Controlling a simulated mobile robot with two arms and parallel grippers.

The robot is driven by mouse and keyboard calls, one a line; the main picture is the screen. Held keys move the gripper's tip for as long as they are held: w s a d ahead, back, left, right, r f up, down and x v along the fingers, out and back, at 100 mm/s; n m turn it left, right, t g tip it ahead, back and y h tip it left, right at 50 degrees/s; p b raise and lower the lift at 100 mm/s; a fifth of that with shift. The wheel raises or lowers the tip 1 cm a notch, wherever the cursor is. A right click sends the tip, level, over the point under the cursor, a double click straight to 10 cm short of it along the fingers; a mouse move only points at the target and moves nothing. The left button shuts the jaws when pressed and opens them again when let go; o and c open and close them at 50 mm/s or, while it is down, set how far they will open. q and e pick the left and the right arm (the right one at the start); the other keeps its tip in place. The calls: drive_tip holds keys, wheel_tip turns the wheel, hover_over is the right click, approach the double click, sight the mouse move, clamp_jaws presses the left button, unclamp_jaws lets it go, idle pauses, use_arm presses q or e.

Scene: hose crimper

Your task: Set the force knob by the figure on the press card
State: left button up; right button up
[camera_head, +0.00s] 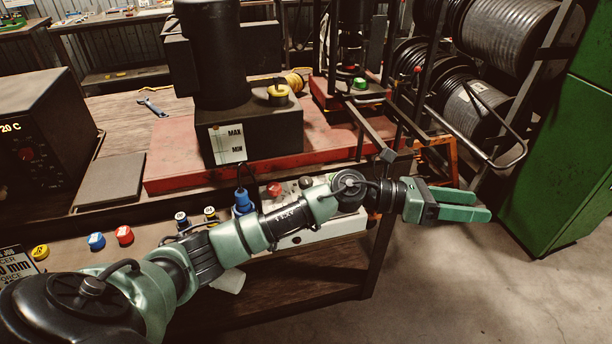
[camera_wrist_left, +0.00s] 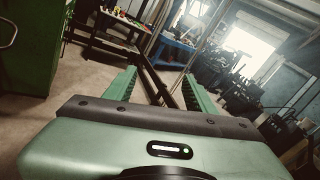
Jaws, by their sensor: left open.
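A pale control box (camera_head: 345,226) sits at the bench's front edge, largely hidden behind my left arm. A red knob or button (camera_head: 274,189) and a dark one (camera_head: 306,182) show on its top; I cannot tell which is the force knob. My left gripper (camera_head: 482,205) is open and empty, right of the box and past the bench corner, over the floor. Its spread fingers also show in the left wrist view (camera_wrist_left: 160,74). My right gripper is not in view.
A black machine block (camera_head: 270,138) with a MAX/MIN gauge stands on a red base (camera_head: 168,172). Coloured caps (camera_head: 124,234) lie at the bench's left front. Cable reels (camera_head: 505,32) and a green cabinet (camera_head: 570,140) stand to the right. The floor below the gripper is clear.

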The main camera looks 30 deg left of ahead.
use_arm(q)
drive_tip(key=w+a+f+m+g+y, duration=0.2)
drive_tip(key=a+f+m+g+y, duration=0.1)
drive_tip(key=f+m, duration=0.1)
drive_tip(key=m+g+y, duration=0.3)
drive_tip(key=m+y, duration=0.1)
drive_tip(key=y, duration=0.7)
hover_over(306, 180)
drive_tip(key=w+d, duration=0.2)
drive_tip(key=d, duration=0.6)
drive_tip(key=shift+a+x, duration=0.2)
drive_tip(key=shift+x, duration=0.95)
drive_tip(key=a+r, duration=0.1)
drive_tip(key=a, duration=0.1)
drive_tip(key=s+a+g+y, duration=0.1)
drive_tip(key=a, duration=0.2)
drive_tip(key=s+a+r+y, duration=0.1)
drive_tip(key=a, duration=0.2)
drive_tip(key=shift+s+a+r+g, duration=0.1)
drive_tip(key=shift+s+r+g, duration=0.05)
drive_tip(key=shift+r+g, duration=0.15)
wheel_tip(306, 180, down, 6)
drive_tip(key=shift+p, duration=1)
drive_tip(key=shift+f, duration=0.8)
clamp_jaws()
